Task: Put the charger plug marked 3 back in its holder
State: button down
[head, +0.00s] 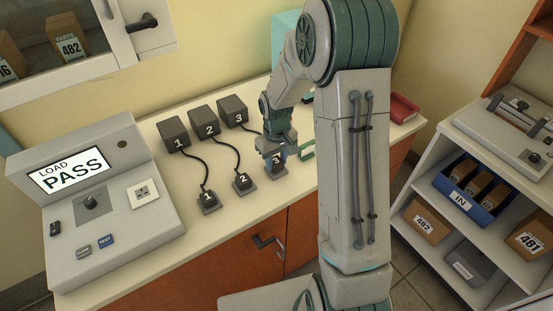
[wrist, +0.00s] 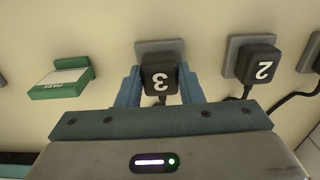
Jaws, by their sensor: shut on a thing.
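The charger plug marked 3 (wrist: 160,80) is a black block with a white numeral. It sits at its grey holder plate (wrist: 160,46) on the counter; whether it is fully seated I cannot tell. My gripper (wrist: 160,90) is shut on plug 3, with one blue finger on each side of it. In the head view my gripper (head: 275,158) is over the plug (head: 277,160) at the right end of the plug row, and it partly hides the holder. The charger box marked 3 (head: 233,112) stands behind, with its cord running toward the plug.
Plug 2 (wrist: 255,63) sits in its holder beside plug 3, and plug 1 (head: 208,199) sits farther left. A green tag (wrist: 62,78) lies on the other side of plug 3. The counter front (head: 240,220) is clear.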

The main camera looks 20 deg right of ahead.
jog(key=shift+f, duration=0.4)
jog(key=c, duration=0.9)
grip_release()
notch_tip(320, 180, up, 14)
jog(key=b, duration=0.1)
jog(key=shift+b, duration=0.3)
